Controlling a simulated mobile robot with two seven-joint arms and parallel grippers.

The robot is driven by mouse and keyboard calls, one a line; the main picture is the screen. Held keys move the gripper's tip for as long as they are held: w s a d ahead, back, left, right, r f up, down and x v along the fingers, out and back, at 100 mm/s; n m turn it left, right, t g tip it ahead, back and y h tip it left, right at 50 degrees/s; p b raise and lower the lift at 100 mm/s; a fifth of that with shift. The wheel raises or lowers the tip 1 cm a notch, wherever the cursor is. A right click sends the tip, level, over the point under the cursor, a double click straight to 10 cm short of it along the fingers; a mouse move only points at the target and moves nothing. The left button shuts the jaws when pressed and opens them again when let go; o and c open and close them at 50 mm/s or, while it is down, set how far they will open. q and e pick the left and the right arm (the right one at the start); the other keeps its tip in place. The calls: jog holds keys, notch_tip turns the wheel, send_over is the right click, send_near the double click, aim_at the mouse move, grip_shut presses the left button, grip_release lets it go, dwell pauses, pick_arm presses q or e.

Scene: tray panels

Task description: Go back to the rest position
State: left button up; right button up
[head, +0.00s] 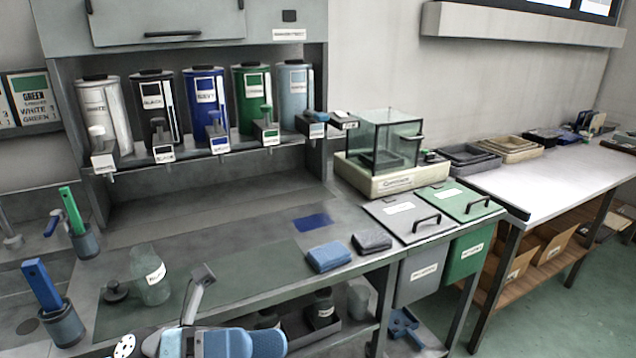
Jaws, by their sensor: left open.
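My left gripper (262,343) shows at the bottom edge, left of centre, in the head view. Its blue ribbed end points to the right, and a grey bracket sticks up from it. It is open and is in front of the workbench's front edge. I see nothing held in it, though its lower part is cut off by the frame. My right gripper is not in view.
The grey workbench (215,225) holds a clear bottle (151,277), blue cloth (329,256), dark cloth (372,242) and glass-sided balance (390,183). Several paint dispensers line the back. Grey (407,222) and green (458,202) lidded bins adjoin its right end. A white table (560,180) stands further right.

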pick_arm(q)
jog(key=w+a+f+n+t+y, duration=0.3)
jog(key=f+n+t+y, duration=0.25)
jog(key=n+t, duration=0.7)
jog(key=w+a+f+n+t+y, duration=0.35)
jog(key=f+n+t, duration=0.35)
jog(key=n, duration=1)
jog(key=s+a+f+n+g+y, duration=0.2)
jog(key=s+f+n+g+y, duration=0.25)
jog(key=f, duration=0.55)
jog(key=s+a+f+n+g+y, duration=0.1)
jog(key=s+a+f+n+y, duration=0.1)
jog(key=s+f+n+y, duration=0.45)
notch_tip(320, 180, up, 13)
jog(key=s+a+n+h+p, duration=0.1)
jog(key=p, duration=2.4)
jog(key=shift+a+g, duration=0.35)
jog(key=shift+g, duration=0.05)
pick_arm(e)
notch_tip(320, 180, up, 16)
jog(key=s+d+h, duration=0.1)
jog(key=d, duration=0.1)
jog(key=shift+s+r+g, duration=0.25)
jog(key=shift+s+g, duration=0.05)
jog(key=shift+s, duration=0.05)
pick_arm(q)
jog(key=shift+r, duration=0.15)
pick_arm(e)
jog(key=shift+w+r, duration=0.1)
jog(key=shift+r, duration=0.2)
